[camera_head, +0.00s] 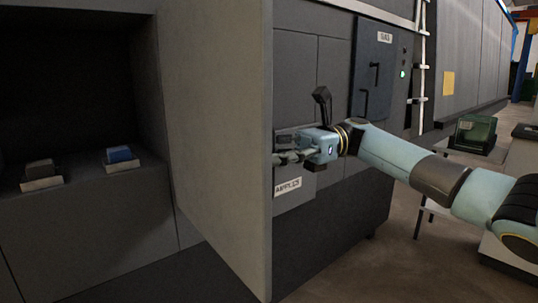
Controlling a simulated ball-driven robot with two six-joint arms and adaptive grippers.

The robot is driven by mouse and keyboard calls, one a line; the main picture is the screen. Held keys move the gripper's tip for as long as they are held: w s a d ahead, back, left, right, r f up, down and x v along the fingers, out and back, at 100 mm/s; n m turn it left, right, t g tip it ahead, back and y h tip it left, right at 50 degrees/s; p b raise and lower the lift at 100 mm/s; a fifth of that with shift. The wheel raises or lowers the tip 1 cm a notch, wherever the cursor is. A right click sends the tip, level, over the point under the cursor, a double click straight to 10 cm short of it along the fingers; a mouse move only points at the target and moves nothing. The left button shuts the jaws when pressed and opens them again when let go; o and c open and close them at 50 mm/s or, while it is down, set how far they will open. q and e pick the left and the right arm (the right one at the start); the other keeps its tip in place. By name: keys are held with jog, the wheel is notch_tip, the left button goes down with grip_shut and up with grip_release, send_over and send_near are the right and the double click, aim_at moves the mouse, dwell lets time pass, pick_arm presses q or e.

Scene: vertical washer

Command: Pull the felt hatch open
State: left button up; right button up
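A large plain grey panel (218,120) stands out from the dark machine, swung away from an open recess; it looks like an open hatch, but no felt label shows on it. My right gripper (280,158) reaches in from the right, its fingers pointing left at the panel's right edge. The fingertips are partly hidden there, so I cannot tell whether they touch the panel or how far they are spread. My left gripper is out of view.
The dark recess (65,85) at the left has a blue block (119,154) and a dark block (40,168) on its ledge. A labelled drawer front (288,187) lies below my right gripper. A grey door (379,65) and a green box (473,133) are to the right.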

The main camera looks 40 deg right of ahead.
jog(key=s+d, duration=0.1)
jog(key=d, duration=1.1)
